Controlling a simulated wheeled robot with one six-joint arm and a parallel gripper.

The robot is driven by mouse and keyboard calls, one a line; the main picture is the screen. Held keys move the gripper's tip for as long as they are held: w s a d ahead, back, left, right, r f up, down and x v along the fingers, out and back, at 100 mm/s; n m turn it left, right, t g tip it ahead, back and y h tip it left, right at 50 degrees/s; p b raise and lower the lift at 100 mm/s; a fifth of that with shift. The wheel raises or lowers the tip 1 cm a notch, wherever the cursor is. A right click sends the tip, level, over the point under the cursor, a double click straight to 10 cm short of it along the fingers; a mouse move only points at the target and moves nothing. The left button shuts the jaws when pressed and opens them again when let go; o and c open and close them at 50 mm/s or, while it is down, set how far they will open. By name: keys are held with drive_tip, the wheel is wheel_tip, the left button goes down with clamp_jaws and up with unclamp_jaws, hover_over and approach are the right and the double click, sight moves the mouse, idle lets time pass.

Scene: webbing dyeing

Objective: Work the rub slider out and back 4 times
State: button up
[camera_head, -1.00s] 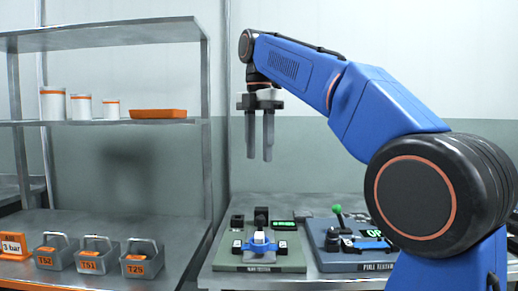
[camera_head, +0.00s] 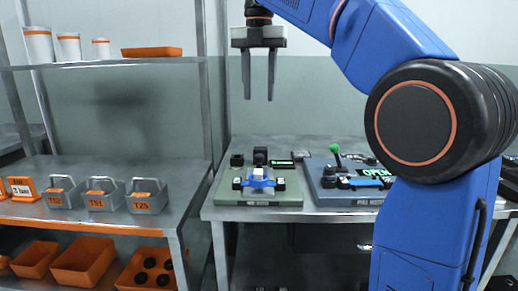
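The rub tester (camera_head: 230,193) is a grey-green base plate on the table, with a blue and white slider (camera_head: 261,180) across its middle. Black blocks stand behind and beside the slider. A small green-lit display (camera_head: 279,164) is at the back of the plate. My gripper (camera_head: 259,98) hangs high above the rub tester, pointing down. Its two fingers are apart with nothing between them. It is well clear of the slider.
The pull tester (camera_head: 345,198) with a green-knobbed lever (camera_head: 336,150) stands to the right. A steel shelf (camera_head: 110,215) at left carries grey bins (camera_head: 103,200) with orange labels, white containers (camera_head: 70,48) and an orange tray (camera_head: 152,52). Orange crates (camera_head: 85,265) sit below.

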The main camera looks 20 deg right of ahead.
sight(259, 155)
wheel_tip(259, 155, down, 17)
drive_tip(key=shift+r, duration=0.15)
idle(0.5)
